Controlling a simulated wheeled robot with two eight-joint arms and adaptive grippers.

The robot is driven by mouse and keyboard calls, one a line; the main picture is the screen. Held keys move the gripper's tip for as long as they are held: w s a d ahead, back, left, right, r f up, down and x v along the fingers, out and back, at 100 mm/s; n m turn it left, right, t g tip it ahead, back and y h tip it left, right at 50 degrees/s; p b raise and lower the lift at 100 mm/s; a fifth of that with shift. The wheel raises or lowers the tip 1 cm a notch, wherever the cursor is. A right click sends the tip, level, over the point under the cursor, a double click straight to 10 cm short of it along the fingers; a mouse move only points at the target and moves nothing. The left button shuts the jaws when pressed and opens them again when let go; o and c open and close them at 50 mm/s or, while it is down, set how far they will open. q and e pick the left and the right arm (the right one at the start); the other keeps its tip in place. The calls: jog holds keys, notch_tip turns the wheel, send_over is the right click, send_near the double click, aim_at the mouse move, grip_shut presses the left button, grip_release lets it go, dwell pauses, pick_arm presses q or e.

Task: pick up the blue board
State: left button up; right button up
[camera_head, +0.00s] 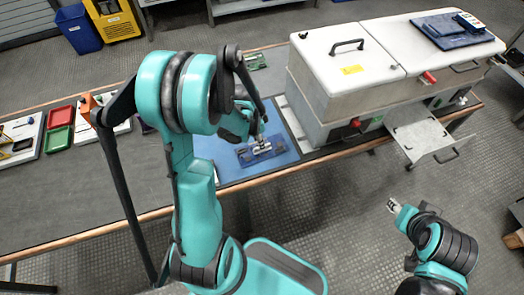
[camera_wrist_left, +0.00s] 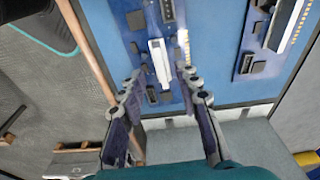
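A dark blue board (camera_head: 245,158) with a pale metal part lies on the blue mat (camera_head: 228,173) in the middle of the bench. In the left wrist view the board (camera_wrist_left: 138,20) carries a white connector and dark chips. My left gripper (camera_head: 262,148) is low over the board and partly hides it. Its two fingers (camera_wrist_left: 163,95) are apart in the wrist view, either side of the connector; I cannot tell whether they touch the board. A second blue board (camera_wrist_left: 254,42) lies to the right in the wrist view. My right gripper (camera_head: 392,205) is away from the bench, too small to judge.
A white machine (camera_head: 345,85) with a handled lid stands right of the mat, its tray (camera_head: 420,135) pulled out. Blue items (camera_head: 450,32) lie on top. A green board (camera_head: 255,62) lies at the bench's back.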

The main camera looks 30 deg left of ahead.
pick_arm(q)
jog(key=f, duration=0.1)
jog(key=f+b, duration=0.1)
jog(key=f, duration=0.1)
jog(key=w+f+b, duration=0.1)
jog(key=shift+d+f, duration=0.2)
jog(key=shift+d, duration=0.15)
jog(key=shift+r, duration=0.1)
jog(key=shift+c, duration=0.3)
grip_shut()
jog(key=shift+r, duration=0.15)
notch_tip(320, 180, up, 9)
jog(key=p, duration=0.4)
jog(key=shift+r+p, duration=0.35)
jog(key=shift+r, duration=0.05)
